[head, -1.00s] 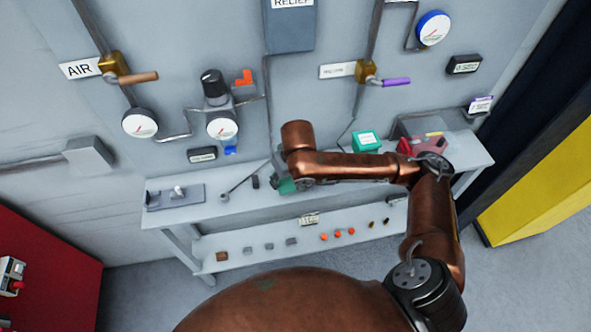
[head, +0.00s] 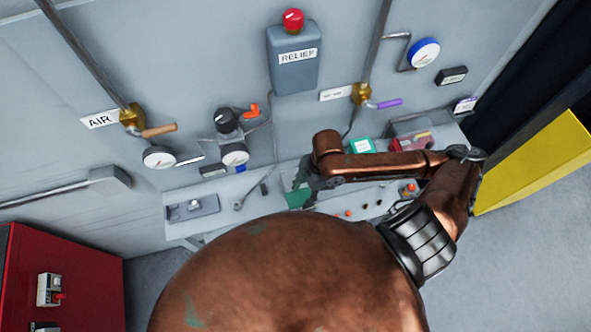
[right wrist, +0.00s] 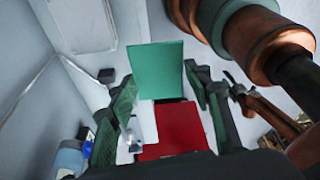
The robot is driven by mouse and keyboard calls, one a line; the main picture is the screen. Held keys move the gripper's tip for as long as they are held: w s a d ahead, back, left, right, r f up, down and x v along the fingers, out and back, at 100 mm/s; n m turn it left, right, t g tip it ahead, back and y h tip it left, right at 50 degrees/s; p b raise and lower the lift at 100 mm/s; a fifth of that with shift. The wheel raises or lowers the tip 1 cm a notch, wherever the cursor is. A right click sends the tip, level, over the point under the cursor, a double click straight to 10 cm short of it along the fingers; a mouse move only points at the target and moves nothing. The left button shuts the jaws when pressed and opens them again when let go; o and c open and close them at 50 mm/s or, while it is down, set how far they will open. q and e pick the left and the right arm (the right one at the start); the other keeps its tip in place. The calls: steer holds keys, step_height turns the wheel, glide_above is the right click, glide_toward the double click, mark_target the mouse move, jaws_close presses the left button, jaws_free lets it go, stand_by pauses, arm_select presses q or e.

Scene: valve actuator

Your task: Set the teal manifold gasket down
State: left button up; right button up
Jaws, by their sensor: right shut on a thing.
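The teal manifold gasket (right wrist: 155,70) is a flat teal plate between the fingertips of my right gripper in the right wrist view. My right gripper (right wrist: 160,85) is shut on it; its green-padded fingers stand on either side. In the head view a teal-green piece (head: 297,198) shows at my right gripper (head: 302,190), over the bench right of a wrench. Whether it touches the bench cannot be told, and my arm hides part of it. My left gripper is out of view.
The pale bench (head: 228,192) holds a grey fixture (head: 192,206), a wrench (head: 250,195) and a teal box (head: 361,146). Behind, the wall carries an orange-handled valve (head: 133,118) and a relief box (head: 294,65). A red block (right wrist: 175,130) shows between my fingers.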

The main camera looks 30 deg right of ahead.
steer(key=shift+w+d+f+b, duration=0.35)
steer(key=shift+w+b, duration=0.3)
steer(key=shift+b, duration=0.9)
steer(key=shift+w+d+f+b, duration=0.3)
steer(key=shift+w+f+b, duration=0.25)
steer(key=shift+b, duration=0.95)
steer(key=shift+w+d+f+b, duration=0.35)
steer(key=shift+w+b, duration=0.35)
steer(key=shift+b, duration=0.85)
jaws_close()
steer(key=w+d+f, duration=0.1)
steer(key=w+f, duration=0.1)
steer(key=w+d+f+p, duration=0.1)
steer(key=w+f, duration=0.1)
steer(key=w, duration=0.1)
steer(key=w+d+f, duration=0.1)
steer(key=w+f, duration=0.1)
steer(key=shift+w+d+f+p, duration=0.15)
steer(key=shift+w+d+p, duration=0.2)
steer(key=shift+p, duration=0.05)
steer(key=shift+w+d+f, duration=0.1)
steer(key=shift+w+f, duration=0.2)
steer(key=shift+f, duration=0.15)
step_height(320, 180, down, 3)
steer(key=shift+d+r+p, duration=0.1)
steer(key=shift+p, duration=0.45)
steer(key=shift+f, duration=0.25)
steer(key=shift+f, duration=0.1)
steer(key=shift+f, duration=0.35)
